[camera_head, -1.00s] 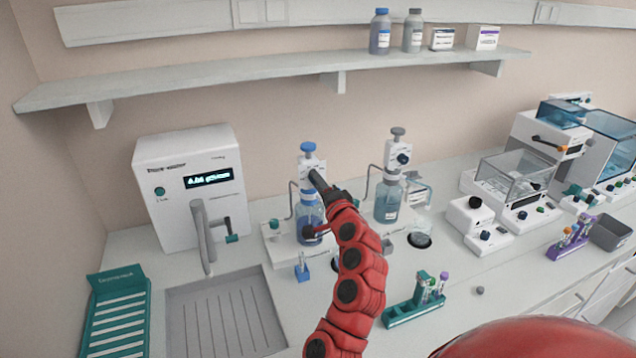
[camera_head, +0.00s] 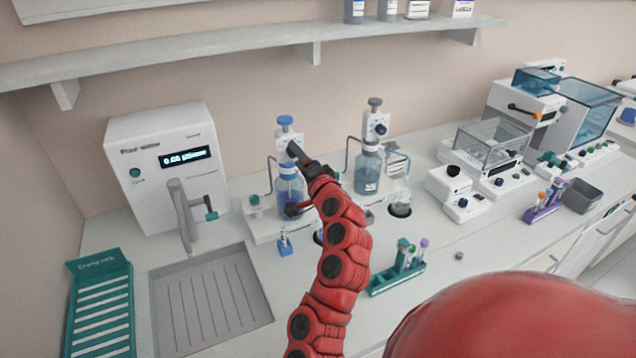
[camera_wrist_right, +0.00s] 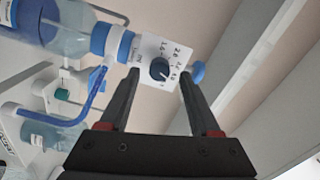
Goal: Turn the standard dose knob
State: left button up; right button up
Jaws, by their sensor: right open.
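My right gripper (camera_head: 295,151) reaches the dispenser head from the front. In the right wrist view my right gripper (camera_wrist_right: 159,74) is open, with a fingertip at either side of the knob and a visible gap; I cannot tell whether either touches. A second dispenser with a grey cap (camera_head: 375,102) has its own dark knob (camera_head: 381,129). My left gripper is out of view.
A white water unit (camera_head: 165,165) and a sink (camera_head: 210,305) are at the left. A balance (camera_head: 490,150) is at the right. A wall shelf (camera_head: 250,40) runs above.

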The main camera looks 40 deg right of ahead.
jog(key=p+v, duration=1)
jog(key=v, duration=0.6)
jog(key=shift+p, duration=0.4)
jog(key=shift+d+f, duration=0.1)
jog(key=shift+f, duration=0.05)
